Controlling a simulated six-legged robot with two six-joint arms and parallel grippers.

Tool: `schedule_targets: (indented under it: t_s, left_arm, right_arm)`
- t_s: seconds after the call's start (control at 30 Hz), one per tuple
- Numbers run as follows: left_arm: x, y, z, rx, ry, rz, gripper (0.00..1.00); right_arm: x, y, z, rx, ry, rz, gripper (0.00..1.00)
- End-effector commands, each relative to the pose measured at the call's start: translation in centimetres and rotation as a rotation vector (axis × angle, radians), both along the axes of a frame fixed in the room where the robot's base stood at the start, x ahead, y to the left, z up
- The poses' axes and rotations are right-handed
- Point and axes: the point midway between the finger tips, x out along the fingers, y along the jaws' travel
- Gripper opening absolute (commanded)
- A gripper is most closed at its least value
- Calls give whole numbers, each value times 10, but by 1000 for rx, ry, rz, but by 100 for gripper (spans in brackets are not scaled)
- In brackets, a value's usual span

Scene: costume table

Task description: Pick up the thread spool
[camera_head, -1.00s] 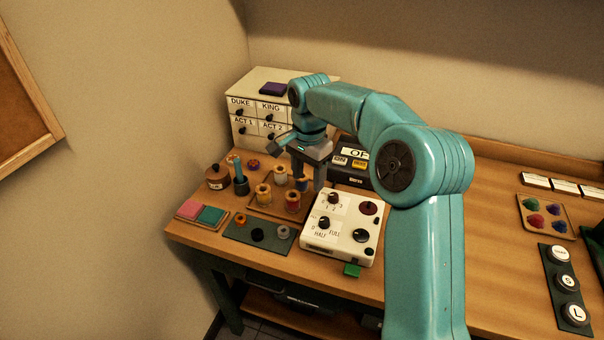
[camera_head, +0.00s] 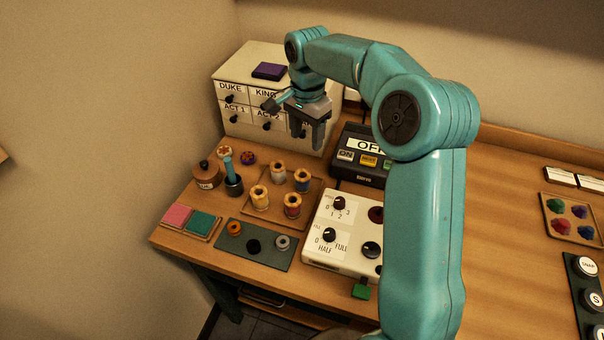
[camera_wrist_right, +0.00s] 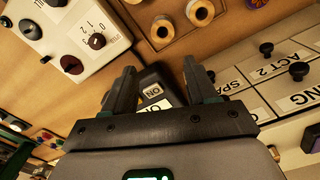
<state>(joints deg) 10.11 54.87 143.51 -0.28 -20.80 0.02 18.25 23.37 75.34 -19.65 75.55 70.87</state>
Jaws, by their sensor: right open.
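The picture does not tell which is meant. My right gripper (camera_head: 308,137) is open and empty, above and behind the tray, in front of the drawer cabinet. In the right wrist view its fingers (camera_wrist_right: 160,74) are apart with nothing between them; two spools (camera_wrist_right: 162,29) show beyond at the top edge. My left gripper is not in view.
The labelled drawer cabinet (camera_head: 228,110) stands behind. A black switch box (camera_head: 355,178) and a white knob panel (camera_head: 318,248) flank the tray on the right. A brown pot (camera_head: 206,176), pink and green pads and a dark mat (camera_head: 270,257) lie left and front.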

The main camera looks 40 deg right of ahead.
Motion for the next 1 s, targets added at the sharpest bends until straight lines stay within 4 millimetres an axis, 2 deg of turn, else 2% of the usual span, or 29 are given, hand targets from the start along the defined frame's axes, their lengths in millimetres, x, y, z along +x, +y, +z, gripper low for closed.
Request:
schedule_targets:
  t_s: [0.13, 0.4, 0.5, 0.77, 0.9, 1.0]
  left_arm:
    - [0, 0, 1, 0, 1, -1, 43]
    - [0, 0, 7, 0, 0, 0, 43]
    - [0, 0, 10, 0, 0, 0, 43]
    - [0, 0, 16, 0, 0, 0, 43]
    - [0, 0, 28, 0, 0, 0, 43]
    - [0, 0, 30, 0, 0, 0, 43]
  right_arm:
    - [-2, 3, -16, 2, 5, 2, 57]
    - [-5, 7, -78, 1, 6, 2, 57]
    - [-4, 7, -96, 2, 5, 0, 57]
    - [-2, 8, -118, 2, 5, 2, 57]
    - [1, 8, -140, 2, 6, 1, 57]
    - [2, 8, -155, 2, 4, 1, 57]
